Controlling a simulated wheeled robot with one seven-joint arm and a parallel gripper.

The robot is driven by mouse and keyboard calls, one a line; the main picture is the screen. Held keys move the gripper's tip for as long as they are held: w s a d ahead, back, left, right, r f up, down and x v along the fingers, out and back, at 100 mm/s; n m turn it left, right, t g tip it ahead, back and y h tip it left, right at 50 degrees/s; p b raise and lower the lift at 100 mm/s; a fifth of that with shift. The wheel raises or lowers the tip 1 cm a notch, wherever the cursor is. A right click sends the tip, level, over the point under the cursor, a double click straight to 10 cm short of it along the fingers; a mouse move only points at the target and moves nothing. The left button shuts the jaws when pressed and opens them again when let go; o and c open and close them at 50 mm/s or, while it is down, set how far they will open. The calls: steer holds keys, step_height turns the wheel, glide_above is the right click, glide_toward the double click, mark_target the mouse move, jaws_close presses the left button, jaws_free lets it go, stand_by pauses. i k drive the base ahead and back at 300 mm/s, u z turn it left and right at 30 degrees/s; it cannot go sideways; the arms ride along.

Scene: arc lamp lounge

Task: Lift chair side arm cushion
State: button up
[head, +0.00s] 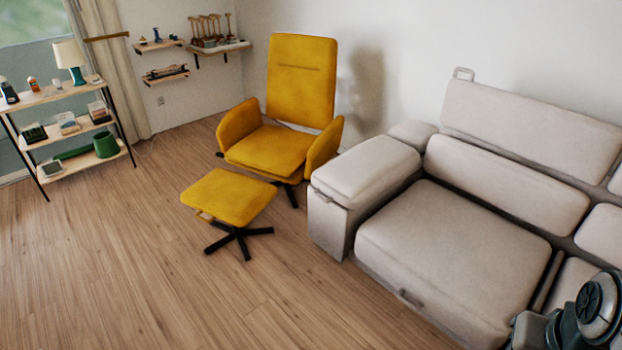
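The yellow armchair (299,78) stands in the middle at the back, with padded side arms on its left (238,121) and right (325,143). The grey sofa (450,255) is on the right. Its arm on the side by the chair has a thick grey cushion on top (366,167), lying flat. A small loop shows on the front of that arm, just below the cushion. Part of my arm shows at the bottom right corner, in front of the sofa. My gripper itself is not in view.
A yellow footstool (228,196) on a black star base stands in front of the chair. A shelf unit (75,125) with a lamp (70,58) and small items is at the left. Wall shelves (218,47) hang at the back. The wood floor (150,280) at the front left is clear.

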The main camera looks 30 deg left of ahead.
mark_target(352, 179)
steer(key=u, duration=1.15)
steer(key=i, duration=1.95)
steer(key=u, duration=0.05)
